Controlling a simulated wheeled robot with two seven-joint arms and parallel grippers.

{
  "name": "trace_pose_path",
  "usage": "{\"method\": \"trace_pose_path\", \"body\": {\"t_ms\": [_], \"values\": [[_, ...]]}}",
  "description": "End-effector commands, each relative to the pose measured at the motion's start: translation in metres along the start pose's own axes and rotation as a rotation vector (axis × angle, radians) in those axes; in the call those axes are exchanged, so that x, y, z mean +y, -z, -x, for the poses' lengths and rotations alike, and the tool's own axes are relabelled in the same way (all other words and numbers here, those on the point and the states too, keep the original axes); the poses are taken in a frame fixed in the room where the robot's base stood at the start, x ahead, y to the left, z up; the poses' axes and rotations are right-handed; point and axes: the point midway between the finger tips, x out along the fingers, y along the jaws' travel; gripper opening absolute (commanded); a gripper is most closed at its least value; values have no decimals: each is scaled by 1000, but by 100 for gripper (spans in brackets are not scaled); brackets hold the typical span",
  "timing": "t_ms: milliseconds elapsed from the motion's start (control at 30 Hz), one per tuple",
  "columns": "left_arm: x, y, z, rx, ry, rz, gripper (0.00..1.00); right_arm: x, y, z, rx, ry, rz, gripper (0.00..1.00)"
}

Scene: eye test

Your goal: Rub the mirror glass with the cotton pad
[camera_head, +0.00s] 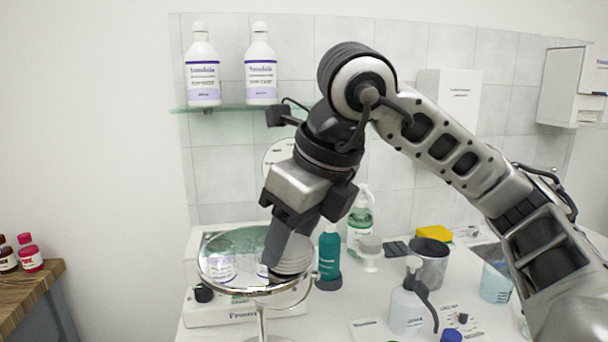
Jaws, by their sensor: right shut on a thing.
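The round mirror glass (237,243) sits in a shiny metal rim on a stand, at the lower left of centre in the head view. It lies tilted back and reflects purple-labelled bottles. My right gripper (273,258) reaches down over the right half of the glass. It is shut on the cotton pad (294,257), a pale, ribbed round piece at its fingertips. The pad overlaps the right part of the glass; the fingers hide its left side, and I cannot tell if it touches. My left gripper is not in view.
A teal bottle (329,253) stands close right of the mirror. A pump bottle (407,302) and a grey cup (430,262) are farther right. A white device (205,312) sits behind the mirror. Two white bottles (202,72) stand on a glass shelf (230,107) above.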

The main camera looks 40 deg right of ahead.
Motion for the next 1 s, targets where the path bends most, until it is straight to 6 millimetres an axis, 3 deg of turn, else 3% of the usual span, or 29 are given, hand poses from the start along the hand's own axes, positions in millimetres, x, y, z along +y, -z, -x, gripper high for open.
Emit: {"method": "trace_pose_path", "body": {"t_ms": [67,600,1000], "values": [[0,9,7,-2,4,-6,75,1,-9,20,-3,-2,3,29],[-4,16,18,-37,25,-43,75,2,-28,63,-2,-3,7,29],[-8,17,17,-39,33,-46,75,2,-31,70,-3,-4,7,29]]}}
